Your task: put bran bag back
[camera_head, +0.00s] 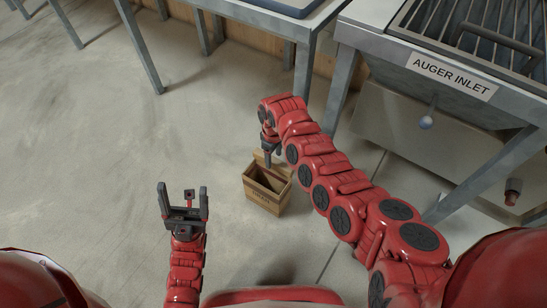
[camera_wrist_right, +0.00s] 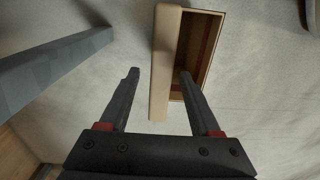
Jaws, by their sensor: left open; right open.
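A small wooden box (camera_head: 265,198) stands on the floor with dark lettering on its front, too small to read. In the right wrist view its open top (camera_wrist_right: 207,45) shows a brown inside. A pale tan piece (camera_wrist_right: 165,50) lies along its left side there; I cannot tell whether it is the bran bag or part of the box. My right gripper (camera_head: 272,156) is over the back of the box, its fingers (camera_wrist_right: 159,76) open and apart, with the tan piece in view between them. My left gripper (camera_head: 183,190) is open and empty, left of the box.
A metal stand labelled AUGER INLET (camera_head: 451,76), with a grate on top, is at the right. A grey table (camera_head: 262,20) is at the back; one leg (camera_wrist_right: 50,62) shows in the right wrist view. The floor (camera_head: 90,170) at the left is clear.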

